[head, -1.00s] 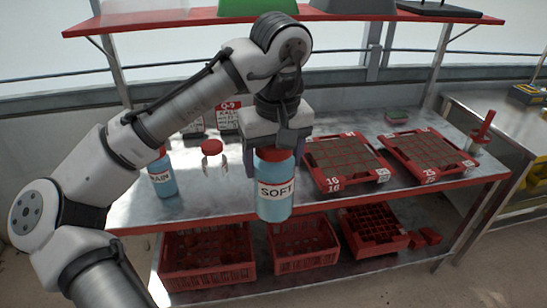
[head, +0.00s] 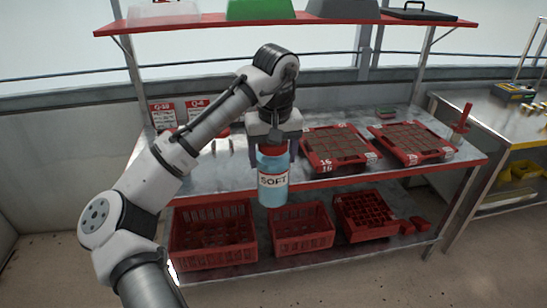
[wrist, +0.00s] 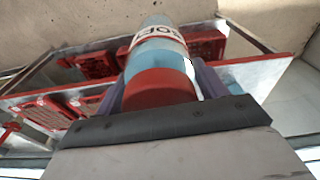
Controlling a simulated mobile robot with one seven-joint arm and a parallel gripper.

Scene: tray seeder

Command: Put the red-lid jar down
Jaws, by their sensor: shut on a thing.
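The red-lid jar is a light blue cylinder with a white label reading SOFT (head: 273,189). It hangs upright in front of the metal bench (head: 215,178), apart from the bench top as far as I can tell. My gripper (head: 274,151) is shut around the jar's upper end, a finger on each side near the lid. In the wrist view the red lid (wrist: 160,88) sits between the purple fingers, and the blue body extends beyond it. The jar's far side is hidden.
Two red seed trays (head: 338,148) (head: 412,141) stand on the bench's right half. Red crates (head: 213,258) (head: 302,246) fill the shelf below. A red upper shelf (head: 310,20) runs above. Bench top left of the trays looks partly clear, but my arm hides some.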

